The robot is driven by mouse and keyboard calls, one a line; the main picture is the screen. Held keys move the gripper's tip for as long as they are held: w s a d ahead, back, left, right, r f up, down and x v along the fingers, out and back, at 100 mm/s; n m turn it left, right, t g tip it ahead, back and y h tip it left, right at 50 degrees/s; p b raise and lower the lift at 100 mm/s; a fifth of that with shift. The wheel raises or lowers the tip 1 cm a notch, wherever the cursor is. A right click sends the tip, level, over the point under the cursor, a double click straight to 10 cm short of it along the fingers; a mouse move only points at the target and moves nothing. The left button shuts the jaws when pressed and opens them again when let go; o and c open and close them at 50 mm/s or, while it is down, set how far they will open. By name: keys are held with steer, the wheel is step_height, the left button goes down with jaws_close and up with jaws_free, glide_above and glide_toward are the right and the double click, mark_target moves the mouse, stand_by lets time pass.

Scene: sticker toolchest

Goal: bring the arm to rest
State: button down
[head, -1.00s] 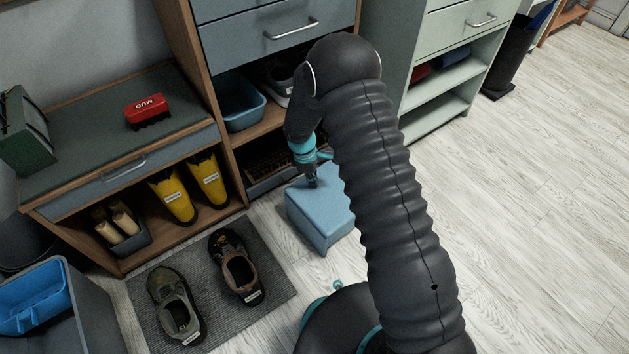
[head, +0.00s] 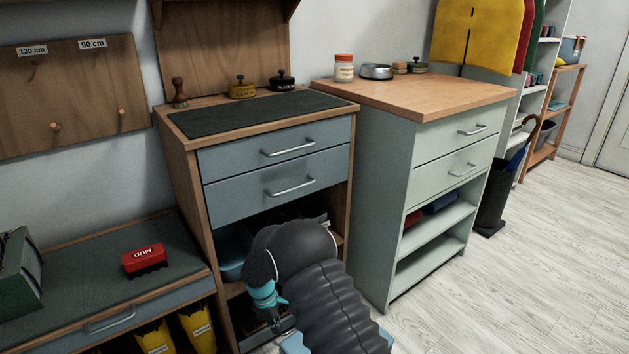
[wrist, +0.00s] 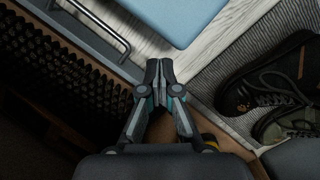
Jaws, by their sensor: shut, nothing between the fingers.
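My gripper (wrist: 159,72) shows in the wrist view with its two fingertips together and nothing between them. It points down over the floor, between a blue step stool (wrist: 185,12) and the cabinet's lower shelf. In the head view my dark ribbed arm is folded in front of the blue-grey cabinet (head: 276,165). There the fingertips are too small or hidden to make out. A pair of dark shoes (wrist: 262,85) on a grey mat lies to the right in the wrist view.
A low bench (head: 95,277) with a red MUD brush (head: 144,260) stands left. A pale green cabinet (head: 385,180) stands right. A metal handle (wrist: 100,28) and dark bristly rack (wrist: 60,75) are close to my gripper. The floor (head: 520,270) at right is clear.

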steer(key=s+d+r+m+t+y+p, duration=0.1)
steer(key=s+d+r+m, duration=0.15)
steer(key=d+r, duration=0.65)
steer(key=s+d+r+m+t+p, duration=0.1)
steer(key=s+d+r+m, duration=0.15)
steer(key=r, duration=1.15)
steer(key=s+d+r+m+t+y+p, duration=0.1)
steer(key=d+r+m, duration=0.35)
steer(key=r, duration=0.75)
steer(key=s+d+r+m+t+p, duration=0.1)
steer(key=s+d+r+m+p, duration=0.15)
steer(key=s+d+r, duration=0.85)
steer(key=s+d+m+t, duration=0.2)
steer(key=s+m, duration=0.2)
steer(key=s, duration=0.9)
steer(key=shift+s+d+r, duration=0.15)
steer(key=shift+s+r, duration=0.1)
steer(key=shift+r, duration=0.15)
